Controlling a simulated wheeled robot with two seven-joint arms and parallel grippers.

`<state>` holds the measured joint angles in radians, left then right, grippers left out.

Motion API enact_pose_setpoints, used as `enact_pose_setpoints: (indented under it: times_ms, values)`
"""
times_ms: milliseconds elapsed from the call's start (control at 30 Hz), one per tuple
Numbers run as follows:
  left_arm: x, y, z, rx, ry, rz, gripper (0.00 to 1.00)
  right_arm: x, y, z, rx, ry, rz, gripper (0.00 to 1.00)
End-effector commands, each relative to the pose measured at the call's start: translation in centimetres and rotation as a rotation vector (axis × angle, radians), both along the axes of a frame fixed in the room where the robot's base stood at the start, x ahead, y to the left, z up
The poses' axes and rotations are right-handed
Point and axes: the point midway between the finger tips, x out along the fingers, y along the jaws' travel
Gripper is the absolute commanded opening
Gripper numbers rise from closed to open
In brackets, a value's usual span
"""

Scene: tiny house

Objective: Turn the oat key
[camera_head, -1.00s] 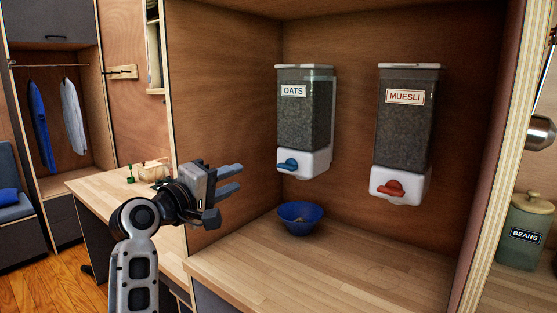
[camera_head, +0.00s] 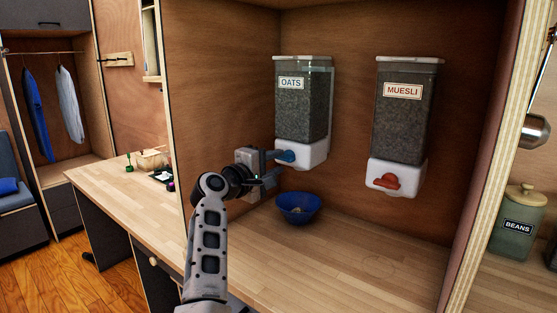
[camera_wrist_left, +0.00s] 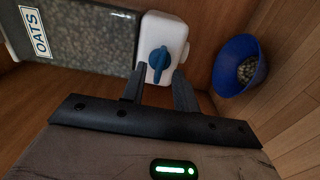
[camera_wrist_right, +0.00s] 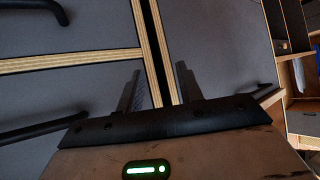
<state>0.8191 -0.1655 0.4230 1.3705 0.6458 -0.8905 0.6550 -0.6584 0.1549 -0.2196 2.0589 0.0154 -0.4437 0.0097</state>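The oats dispenser (camera_head: 302,110) hangs on the back wall of the niche, with a white base and a blue key; it also shows in the left wrist view (camera_wrist_left: 90,40). The blue key (camera_wrist_left: 159,62) has its raised grip in line with the gap between my left fingertips. My left gripper (camera_wrist_left: 161,82) is open, its fingers just short of or beside the key; I cannot tell if they touch it. In the head view the left gripper (camera_head: 277,167) partly covers the key. My right gripper (camera_wrist_right: 156,82) is open and empty, facing grey cabinet fronts.
A blue bowl (camera_head: 298,207) with some contents stands on the wooden counter (camera_head: 350,255) below the oats spout. A muesli dispenser (camera_head: 403,115) with a red key (camera_head: 386,181) hangs to the right. The niche's left wall is close to my left arm.

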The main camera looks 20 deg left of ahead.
Motion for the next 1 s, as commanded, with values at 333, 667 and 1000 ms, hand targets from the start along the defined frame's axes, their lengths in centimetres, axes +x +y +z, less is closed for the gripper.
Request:
enact_pose_setpoints:
  times_ms: [333, 667, 1000]
  values:
    - [1.9, -0.6, 0.0, 0.000, 0.000, 0.002, 0.30, -0.1, 0.1, -0.2, 0.003, 0.007, -0.006, 0.36]
    - [1.8, -0.6, 0.0, 0.001, 0.000, 0.002, 0.00, -0.1, 0.1, -0.2, 0.005, 0.007, -0.007, 0.36]
    - [1.8, -0.5, -0.1, 0.022, -0.007, 0.002, 0.00, -0.3, 0.1, -0.3, 0.007, 0.007, -0.008, 0.36]
